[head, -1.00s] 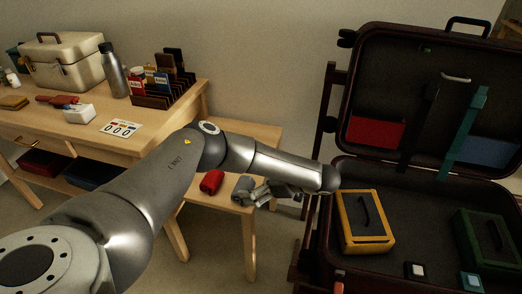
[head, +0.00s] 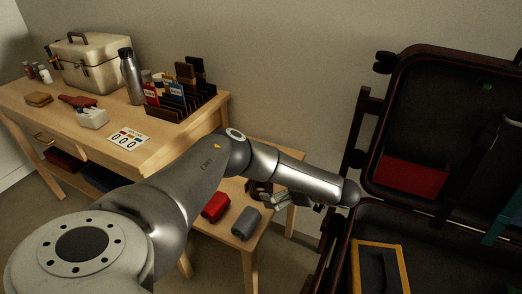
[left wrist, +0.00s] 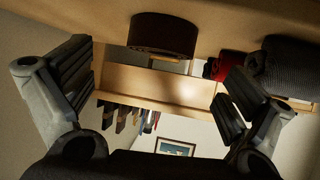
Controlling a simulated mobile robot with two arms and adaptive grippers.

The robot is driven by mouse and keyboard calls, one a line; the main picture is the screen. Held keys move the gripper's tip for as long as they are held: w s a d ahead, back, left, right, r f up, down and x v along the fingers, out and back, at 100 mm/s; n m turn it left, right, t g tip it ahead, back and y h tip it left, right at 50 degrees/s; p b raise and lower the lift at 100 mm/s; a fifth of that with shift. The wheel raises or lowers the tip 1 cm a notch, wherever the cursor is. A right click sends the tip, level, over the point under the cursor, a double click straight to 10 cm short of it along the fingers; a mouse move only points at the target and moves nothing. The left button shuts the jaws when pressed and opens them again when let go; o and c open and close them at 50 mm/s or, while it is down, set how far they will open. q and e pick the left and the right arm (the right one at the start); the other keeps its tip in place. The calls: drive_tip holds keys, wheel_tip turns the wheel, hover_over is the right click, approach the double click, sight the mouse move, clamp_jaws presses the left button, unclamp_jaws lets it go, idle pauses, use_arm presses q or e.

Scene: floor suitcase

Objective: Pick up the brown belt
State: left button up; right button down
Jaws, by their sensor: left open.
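The brown belt (head: 252,187) is a dark brown roll on the low wooden bench, partly hidden by my left arm and gripper in the head view. In the left wrist view the belt (left wrist: 163,35) shows as a rounded dark brown roll beyond the fingers, at the top centre of this inverted-looking picture. My left gripper (head: 275,201) is just beside the belt in the head view. In the left wrist view the left gripper (left wrist: 160,82) has its fingers spread wide with nothing between them, and the belt lies ahead of the gap. My right gripper is not in view.
A red roll (head: 216,207) and a grey roll (head: 246,223) lie near the belt on the bench (head: 225,240). The open suitcase (head: 395,210) stands at the right, with a yellow-edged case (head: 379,270) in it. A desk with a toolbox (head: 88,66) and bottle (head: 131,77) is at left.

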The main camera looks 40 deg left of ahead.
sight(262, 185)
use_arm(q)
drive_tip(key=shift+r+b+x, duration=0.2)
drive_tip(key=shift+b+x, duration=0.15)
drive_tip(key=shift+x, duration=2.4)
drive_tip(key=shift+s+a, duration=0.1)
drive_tip(key=shift+s, duration=0.05)
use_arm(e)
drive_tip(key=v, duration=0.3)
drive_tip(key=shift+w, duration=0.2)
use_arm(q)
drive_tip(key=shift+c, duration=0.4)
drive_tip(key=c, duration=1)
drive_tip(key=shift+r, duration=0.15)
drive_tip(key=shift+c, duration=0.2)
